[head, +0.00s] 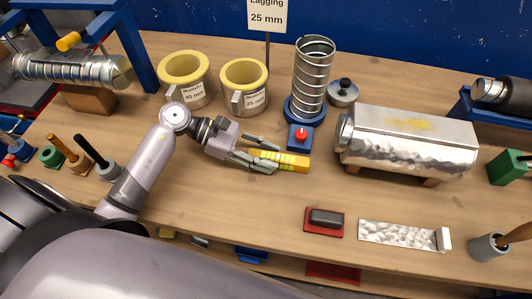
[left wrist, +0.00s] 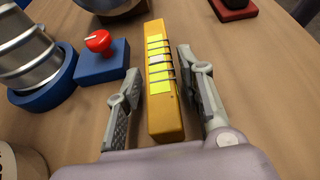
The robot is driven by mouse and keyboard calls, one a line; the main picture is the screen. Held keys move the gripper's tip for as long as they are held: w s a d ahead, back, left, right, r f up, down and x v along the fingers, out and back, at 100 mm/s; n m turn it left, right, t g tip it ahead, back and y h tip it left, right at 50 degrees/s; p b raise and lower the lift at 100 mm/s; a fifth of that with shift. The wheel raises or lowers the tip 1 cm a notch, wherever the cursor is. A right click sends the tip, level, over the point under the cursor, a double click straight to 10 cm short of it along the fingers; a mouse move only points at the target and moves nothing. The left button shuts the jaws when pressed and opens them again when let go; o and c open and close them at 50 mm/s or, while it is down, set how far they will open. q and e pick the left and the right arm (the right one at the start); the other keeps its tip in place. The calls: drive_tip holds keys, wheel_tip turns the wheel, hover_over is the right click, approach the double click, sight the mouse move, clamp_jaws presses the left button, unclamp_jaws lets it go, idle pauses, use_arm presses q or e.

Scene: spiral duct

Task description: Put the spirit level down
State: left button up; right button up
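The spirit level (head: 294,160) is a yellow bar with bright yellow-green bands and dark stripes, lying lengthwise near the middle of the bench. It also shows in the left wrist view (left wrist: 165,115), running away from the palm. My left gripper (head: 272,157) is around its near end, one finger on each side. In the left wrist view the fingers (left wrist: 160,64) stand apart from the bar, with narrow gaps of bench showing. The level seems to rest on the bench, though its underside is hidden. My right gripper is not in view.
A blue block with a red knob (head: 299,138) and a spiral duct on a blue base (head: 313,80) stand just behind. A shiny metal-clad box (head: 410,140) is to the right. A red pad with a dark block (head: 325,220) lies in front. Bare bench lies between.

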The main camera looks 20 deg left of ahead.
use_arm(q)
drive_tip(key=shift+o, duration=0.5)
drive_tip(key=shift+r, duration=0.2)
drive_tip(key=shift+a, duration=0.35)
drive_tip(key=b+v, duration=0.2)
drive_tip(key=v, duration=0.3)
drive_tip(key=shift+a, duration=0.3)
drive_tip(key=shift+s+a+r, duration=0.2)
drive_tip(key=shift+a+r, duration=0.25)
drive_tip(key=shift+a, duration=0.05)
drive_tip(key=shift+s+f, duration=0.1)
